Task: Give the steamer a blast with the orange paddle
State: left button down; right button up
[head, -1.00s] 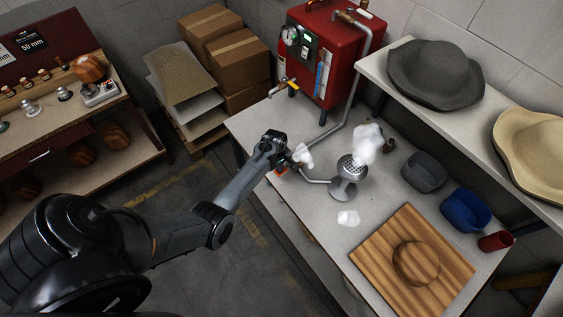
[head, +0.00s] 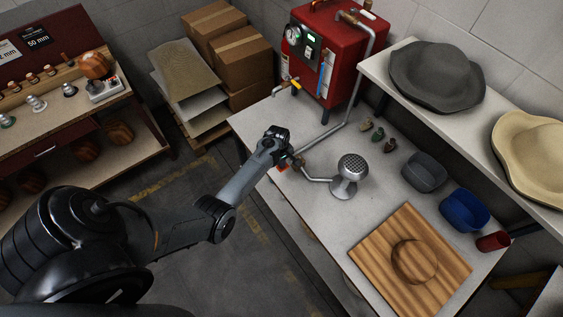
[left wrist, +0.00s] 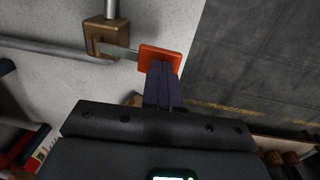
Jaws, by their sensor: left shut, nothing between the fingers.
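The steamer's perforated metal head (head: 354,168) stands on its round base on the table in the head view, with no steam over it. A pipe runs left from it to a brass valve. In the left wrist view, the orange paddle (left wrist: 160,60) sits on a metal lever from the brass valve block (left wrist: 104,38). My left gripper (left wrist: 161,84) is shut and empty, its fingertips right at the paddle's lower edge; I cannot tell if they touch. In the head view, my left gripper (head: 290,162) mostly hides the paddle. My right gripper is not in view.
A red boiler (head: 336,55) stands at the table's back. Hats lie on a shelf (head: 400,90). Cardboard boxes (head: 240,60) stand behind.

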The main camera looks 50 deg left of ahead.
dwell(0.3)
pick_arm(q)
jog(key=shift+r+p, duration=0.65)
jog(key=shift+p, duration=0.05)
notch_tip(320, 180, up, 3)
jog(key=p, duration=0.3)
jog(key=shift+w+r, duration=0.15)
notch_tip(320, 180, up, 9)
jog(key=shift+w+r, duration=0.2)
jog(key=shift+w, duration=0.15)
